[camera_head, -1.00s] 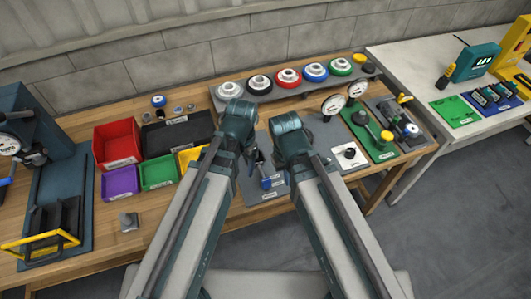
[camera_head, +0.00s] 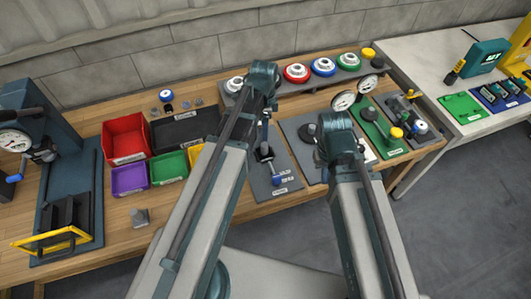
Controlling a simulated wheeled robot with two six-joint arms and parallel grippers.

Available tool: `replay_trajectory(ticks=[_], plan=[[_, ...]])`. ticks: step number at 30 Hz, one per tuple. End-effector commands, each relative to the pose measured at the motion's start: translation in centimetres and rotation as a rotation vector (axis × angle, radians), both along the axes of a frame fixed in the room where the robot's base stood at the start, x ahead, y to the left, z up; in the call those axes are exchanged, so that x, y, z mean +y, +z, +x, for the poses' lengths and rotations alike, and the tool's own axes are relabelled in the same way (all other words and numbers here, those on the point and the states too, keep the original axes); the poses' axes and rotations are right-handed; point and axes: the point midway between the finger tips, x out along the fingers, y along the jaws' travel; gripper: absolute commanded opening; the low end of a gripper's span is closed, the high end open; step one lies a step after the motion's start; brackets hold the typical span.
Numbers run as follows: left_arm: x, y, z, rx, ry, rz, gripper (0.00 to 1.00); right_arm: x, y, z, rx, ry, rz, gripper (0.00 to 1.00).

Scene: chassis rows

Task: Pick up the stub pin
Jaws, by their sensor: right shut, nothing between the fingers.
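My right arm's end (camera_head: 338,138) is over the right part of the bench, in front of a grey plate; the right gripper is shut and empty, its fingertips hard to make out. My left arm's end (camera_head: 263,78) is over the back of the bench, in front of the row of coloured rings; its fingers are hidden. I cannot single out the stub pin. Several small grey metal parts (camera_head: 168,107) stand behind the bins at the left, too small to identify. A grey metal block (camera_head: 140,217) sits near the front edge. Both arms are apart from these.
A red bin (camera_head: 125,137), a purple bin (camera_head: 130,179), a green bin (camera_head: 168,166) and a black tray (camera_head: 184,128) fill the left middle. A fixture plate with a blue knob (camera_head: 276,180) lies between my arms. A press (camera_head: 30,130) stands far left.

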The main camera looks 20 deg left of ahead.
Motion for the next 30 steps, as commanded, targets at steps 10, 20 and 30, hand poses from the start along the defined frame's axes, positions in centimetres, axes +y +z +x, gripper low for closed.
replay_trajectory(ticks=[10,20,30], plan=[[0.0,-5.4,0.0,0.0,0.001,0.0,0.7,0.0,-5.4,0.0,0.0,-0.001,0.0,0.0],[0.0,-7.5,0.0,0.0,0.001,0.0,0.7,0.0,-7.5,0.0,0.0,-0.001,0.0,0.0],[0.0,-9.1,0.1,0.0,0.001,0.0,0.7,0.0,-9.1,0.0,0.0,-0.001,0.0,0.0]])
